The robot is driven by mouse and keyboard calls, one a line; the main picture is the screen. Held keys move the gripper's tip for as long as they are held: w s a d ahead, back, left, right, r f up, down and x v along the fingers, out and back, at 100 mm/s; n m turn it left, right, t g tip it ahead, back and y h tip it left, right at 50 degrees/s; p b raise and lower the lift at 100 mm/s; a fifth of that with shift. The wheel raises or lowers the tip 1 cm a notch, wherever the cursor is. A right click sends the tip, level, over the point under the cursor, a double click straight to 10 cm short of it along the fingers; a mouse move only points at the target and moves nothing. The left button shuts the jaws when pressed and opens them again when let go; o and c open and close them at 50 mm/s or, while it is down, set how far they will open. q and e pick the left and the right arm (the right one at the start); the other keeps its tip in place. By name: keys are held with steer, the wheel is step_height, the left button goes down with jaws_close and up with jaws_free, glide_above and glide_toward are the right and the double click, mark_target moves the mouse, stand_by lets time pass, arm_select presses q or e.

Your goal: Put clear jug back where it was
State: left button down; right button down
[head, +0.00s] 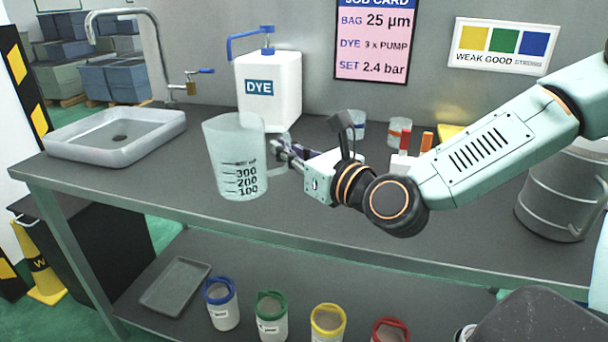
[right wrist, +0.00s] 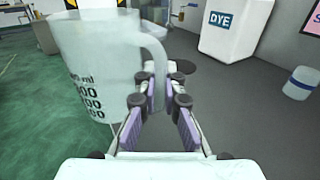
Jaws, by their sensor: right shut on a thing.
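The clear jug (head: 236,150) is a translucent measuring jug with black level marks, near the middle left of the head view. My right gripper (head: 277,155) is shut on its handle, on the jug's right side. The jug looks upright and appears to be held near the front edge of the bench; its exact height above the top is hard to judge. In the right wrist view the jug (right wrist: 98,62) fills the upper left, with its handle between the fingers of the right gripper (right wrist: 157,100). My left gripper is not in view.
A sink (head: 115,133) with a tap is at the left of the bench (head: 330,215). A white DYE container (head: 270,88) stands behind the jug. Small cups (head: 398,132) stand at the back, and a metal drum (head: 562,190) is at the right.

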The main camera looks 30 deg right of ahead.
steer(key=w+d+r+m+h+p, duration=0.1)
steer(key=w+d+r+m+h, duration=0.2)
steer(key=d, duration=0.5)
steer(key=w+d+r+m+h, duration=0.1)
steer(key=d+r+m+h, duration=0.2)
steer(key=d+h, duration=0.4)
steer(key=shift+n+g+y, duration=0.3)
steer(key=shift+y, duration=0.5)
steer(key=f+b, duration=0.1)
steer(key=f, duration=0.3)
steer(key=f+b, duration=0.2)
steer(key=f, duration=0.2)
steer(key=f+b, duration=0.1)
steer(key=f, duration=0.3)
steer(key=shift+w+d+f, duration=0.2)
steer(key=shift+w+f, duration=0.05)
steer(key=shift+f, duration=0.1)
steer(key=shift+w, duration=0.15)
steer(key=shift+s+f+b, duration=0.1)
steer(key=shift+s+b, duration=0.1)
steer(key=shift+b, duration=0.2)
steer(key=c, duration=1.6)
jaws_free()
steer(key=shift+w+f, duration=0.1)
steer(key=shift+w, duration=0.05)
steer(key=shift+o, duration=0.6)
